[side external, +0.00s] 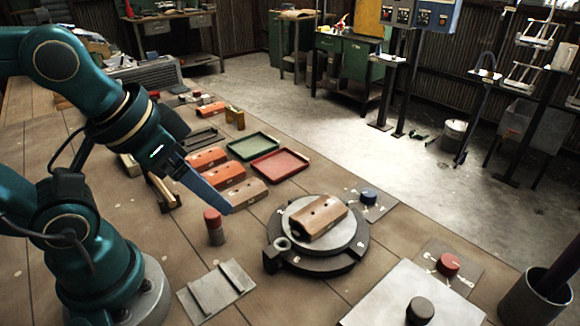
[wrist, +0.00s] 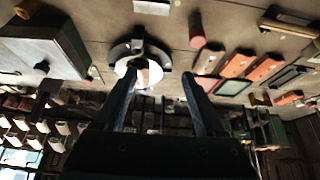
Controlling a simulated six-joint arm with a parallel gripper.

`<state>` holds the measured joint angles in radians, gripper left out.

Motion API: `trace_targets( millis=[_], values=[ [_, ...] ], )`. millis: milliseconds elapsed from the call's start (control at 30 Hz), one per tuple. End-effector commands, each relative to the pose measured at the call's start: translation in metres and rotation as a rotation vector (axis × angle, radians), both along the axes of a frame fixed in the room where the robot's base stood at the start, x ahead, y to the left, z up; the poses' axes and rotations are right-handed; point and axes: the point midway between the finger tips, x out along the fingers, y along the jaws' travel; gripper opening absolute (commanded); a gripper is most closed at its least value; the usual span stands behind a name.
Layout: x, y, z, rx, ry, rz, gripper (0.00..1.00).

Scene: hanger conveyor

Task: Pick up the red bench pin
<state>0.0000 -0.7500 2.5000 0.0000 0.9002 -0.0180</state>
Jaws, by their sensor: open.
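The red bench pin (side external: 213,220) stands upright on the bench, with a red top and a greyish lower part. It also shows in the wrist view (wrist: 195,28), beyond the fingertips and a little right of the gap between them. My gripper (side external: 218,200) is above the bench close to the pin, with a blue finger reaching down just above and beside its top. In the wrist view my gripper (wrist: 160,74) has its two fingers spread wide with nothing held between them. I cannot tell the exact gap to the pin.
A dark round turntable (side external: 317,259) holding a brown block (side external: 319,217) stands right of the pin. A grey plate (side external: 216,290) lies in front.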

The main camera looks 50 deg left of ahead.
Motion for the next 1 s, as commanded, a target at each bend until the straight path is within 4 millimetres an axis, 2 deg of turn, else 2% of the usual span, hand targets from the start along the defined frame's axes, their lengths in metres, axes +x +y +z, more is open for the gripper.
trace_targets(
  millis=[100,267,500,600,800,1000],
  values=[
    [0.005,0.001,0.003,-0.042,0.006,0.084,0.72],
    [0.017,0.014,-0.007,-0.1,0.113,0.287,0.72],
    [0.031,0.044,-0.038,-0.165,0.319,0.605,0.72],
    [0.031,0.054,-0.051,-0.177,0.389,0.685,0.72],
    [0.028,0.064,-0.066,-0.188,0.464,0.746,0.72],
    [0.027,0.065,-0.082,-0.188,0.474,0.753,0.72]
  ],
)
